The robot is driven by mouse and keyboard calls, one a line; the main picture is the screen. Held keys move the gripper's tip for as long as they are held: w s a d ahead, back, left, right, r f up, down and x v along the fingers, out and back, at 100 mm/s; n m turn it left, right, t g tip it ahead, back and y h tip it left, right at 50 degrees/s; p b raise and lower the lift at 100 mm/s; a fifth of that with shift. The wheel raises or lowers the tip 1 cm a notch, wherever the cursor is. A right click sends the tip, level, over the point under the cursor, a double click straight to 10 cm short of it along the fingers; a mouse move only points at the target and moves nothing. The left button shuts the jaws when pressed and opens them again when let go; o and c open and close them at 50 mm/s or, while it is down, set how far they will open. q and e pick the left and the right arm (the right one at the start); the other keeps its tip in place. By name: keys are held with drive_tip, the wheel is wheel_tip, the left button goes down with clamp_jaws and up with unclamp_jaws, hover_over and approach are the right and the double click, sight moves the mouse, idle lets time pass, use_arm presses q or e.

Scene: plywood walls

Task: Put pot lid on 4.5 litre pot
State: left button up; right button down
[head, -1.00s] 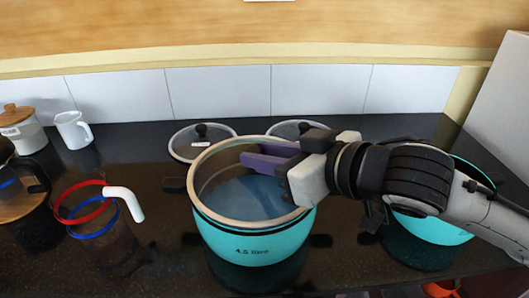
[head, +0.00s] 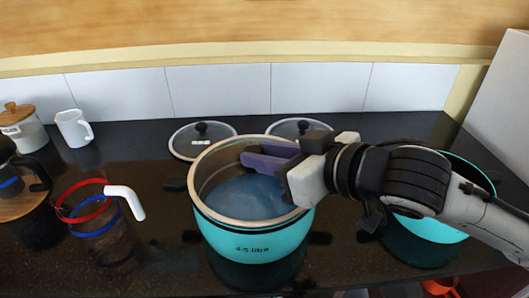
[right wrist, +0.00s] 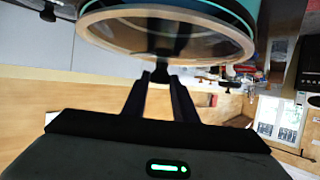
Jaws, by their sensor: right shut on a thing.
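The teal 4.5 litre pot (head: 254,240) stands on the dark counter, front centre in the head view. My right gripper (head: 268,158) is above it, its purple fingers pointing left. In the right wrist view the fingers (right wrist: 160,80) are shut on the dark knob of the glass pot lid (right wrist: 165,22). The lid has a tan rim, which also shows around the pot's top in the head view (head: 203,205). The lid is over the mouth, resting on it or very close; I cannot tell which. My left gripper is not in view.
Two other glass lids (head: 187,151) (head: 316,126) lie behind the pot. Another teal pot (head: 436,230) is at right, partly behind my arm. A jug with a white handle (head: 126,200), a mug (head: 73,130) and a jar (head: 22,128) stand at left.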

drive_tip(key=shift+f, duration=0.5)
drive_tip(key=c, duration=1.4)
unclamp_jaws()
drive_tip(key=shift+o, duration=0.2)
drive_tip(key=shift+f, duration=0.1)
